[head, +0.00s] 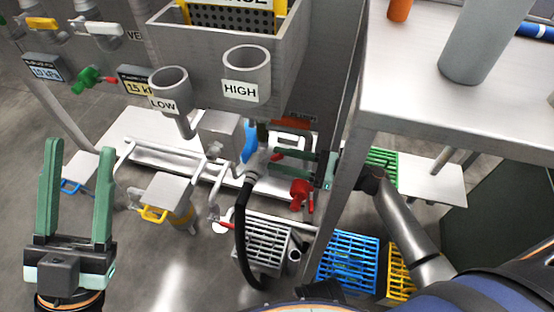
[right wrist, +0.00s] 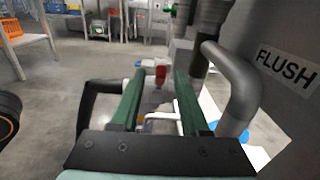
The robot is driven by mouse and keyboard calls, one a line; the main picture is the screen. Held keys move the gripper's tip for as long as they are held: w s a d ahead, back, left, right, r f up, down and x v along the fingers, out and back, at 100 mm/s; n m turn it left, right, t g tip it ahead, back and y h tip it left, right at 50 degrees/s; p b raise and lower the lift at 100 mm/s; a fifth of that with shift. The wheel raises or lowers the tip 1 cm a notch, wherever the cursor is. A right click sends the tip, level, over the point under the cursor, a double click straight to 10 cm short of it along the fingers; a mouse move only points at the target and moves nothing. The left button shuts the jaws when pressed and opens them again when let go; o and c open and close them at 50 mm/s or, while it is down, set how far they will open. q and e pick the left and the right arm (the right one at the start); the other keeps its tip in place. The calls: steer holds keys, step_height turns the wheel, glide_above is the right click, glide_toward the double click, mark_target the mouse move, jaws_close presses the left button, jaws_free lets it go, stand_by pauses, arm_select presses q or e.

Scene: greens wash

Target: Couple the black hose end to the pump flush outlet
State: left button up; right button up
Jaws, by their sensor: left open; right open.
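The black hose (head: 240,225) rises from beside a grey grated crate, and its banded upper end (head: 252,177) stands just left of my right gripper (head: 273,163). In the right wrist view the hose (right wrist: 88,105) bends toward my left-hand finger and partly passes behind it. My right gripper (right wrist: 157,85) is open, with nothing gripped. A grey bent pipe (right wrist: 236,85) beside the FLUSH label (right wrist: 288,57) is right of its fingers; whether it is the outlet I cannot tell. Whether the hose end touches any fitting is unclear. My left gripper (head: 76,150) is open and empty, far left.
A red-handled valve (head: 301,194) hangs just below my right gripper. The steel table (head: 450,115) and its leg stand close on the right. Cups labelled LOW (head: 169,90) and HIGH (head: 246,75) are above. Grated crates, one blue (head: 347,262), lie on the floor.

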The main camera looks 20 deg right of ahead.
steer(key=shift+x, duration=0.75)
jaws_close()
